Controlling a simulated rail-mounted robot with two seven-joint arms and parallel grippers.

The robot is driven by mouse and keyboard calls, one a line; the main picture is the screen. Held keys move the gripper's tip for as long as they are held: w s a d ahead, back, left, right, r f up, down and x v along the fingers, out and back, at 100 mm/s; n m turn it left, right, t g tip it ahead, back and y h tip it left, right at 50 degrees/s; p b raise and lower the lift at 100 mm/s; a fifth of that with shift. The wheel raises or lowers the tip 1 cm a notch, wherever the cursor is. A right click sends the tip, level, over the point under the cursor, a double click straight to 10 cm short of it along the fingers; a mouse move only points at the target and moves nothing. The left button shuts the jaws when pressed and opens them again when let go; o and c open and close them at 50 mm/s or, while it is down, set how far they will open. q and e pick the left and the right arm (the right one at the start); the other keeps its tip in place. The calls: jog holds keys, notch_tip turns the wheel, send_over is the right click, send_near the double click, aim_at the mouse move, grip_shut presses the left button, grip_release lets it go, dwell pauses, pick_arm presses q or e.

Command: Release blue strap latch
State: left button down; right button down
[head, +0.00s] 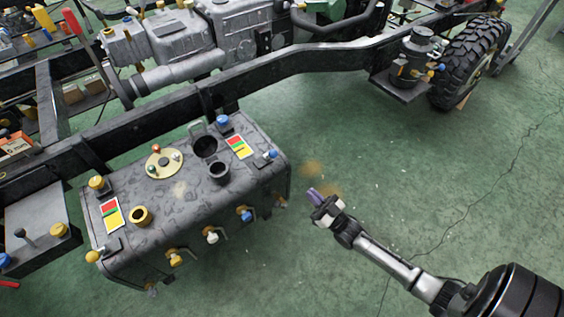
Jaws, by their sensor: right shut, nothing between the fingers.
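A grey tank (190,195) hangs beside the black chassis frame. Several small fittings with angled handles line its front side. A blue-capped fitting (246,215) among them looks like the blue strap latch. It is too small to tell whether it is fastened. My right gripper (315,196) reaches in from the lower right. Its purple fingertips are shut and empty. They are to the right of the tank in the picture, apart from it and from the blue-capped fitting. My left gripper is not in view.
Beside the blue one on the tank's front are a white-capped fitting (212,237) and a yellow one (177,258). Blue caps (222,121) also sit on the tank top. The chassis rail (290,66) runs behind. Green floor (370,160) is clear around my right gripper.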

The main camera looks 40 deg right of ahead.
aim_at(271, 155)
jog(key=shift+w, duration=0.1)
jog(key=b+x, duration=0.4)
jog(key=x, duration=1)
jog(key=shift+b, duration=0.35)
